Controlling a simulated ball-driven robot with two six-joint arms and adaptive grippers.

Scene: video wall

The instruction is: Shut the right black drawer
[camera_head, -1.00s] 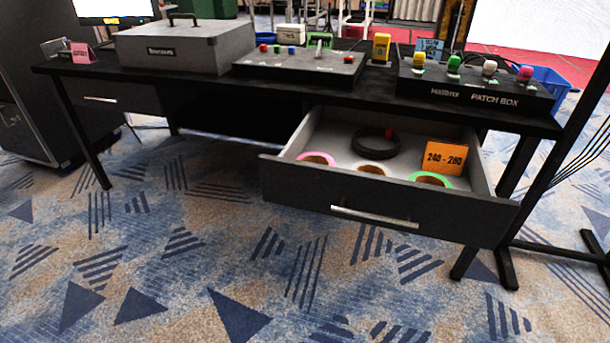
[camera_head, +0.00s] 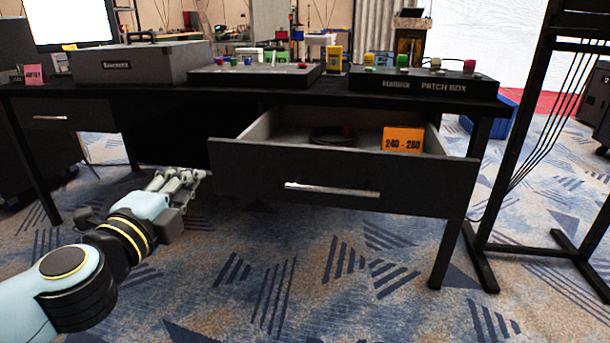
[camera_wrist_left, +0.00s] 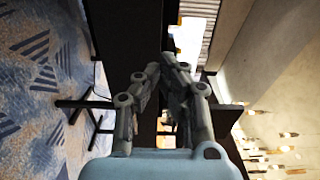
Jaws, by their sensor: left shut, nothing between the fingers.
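The right black drawer (camera_head: 400,190) stands pulled out from under the black table, with a silver bar handle (camera_head: 332,190) on its front. Inside it I see a black ring-shaped coil (camera_head: 331,136) and an orange box marked 240 - 280 (camera_head: 403,140). My left gripper (camera_head: 202,175) is shut and empty, just left of the drawer front's left end; I cannot tell if they touch. In the left wrist view the left gripper (camera_wrist_left: 165,72) points at dark furniture surfaces. My right gripper is in neither view.
The black table (camera_head: 160,89) carries a grey case (camera_head: 140,64), a control panel (camera_head: 255,75) and a patch box (camera_head: 425,86). A left drawer (camera_head: 48,116) is shut. A black rack (camera_head: 530,130) stands at right. Carpet in front of the drawer is free.

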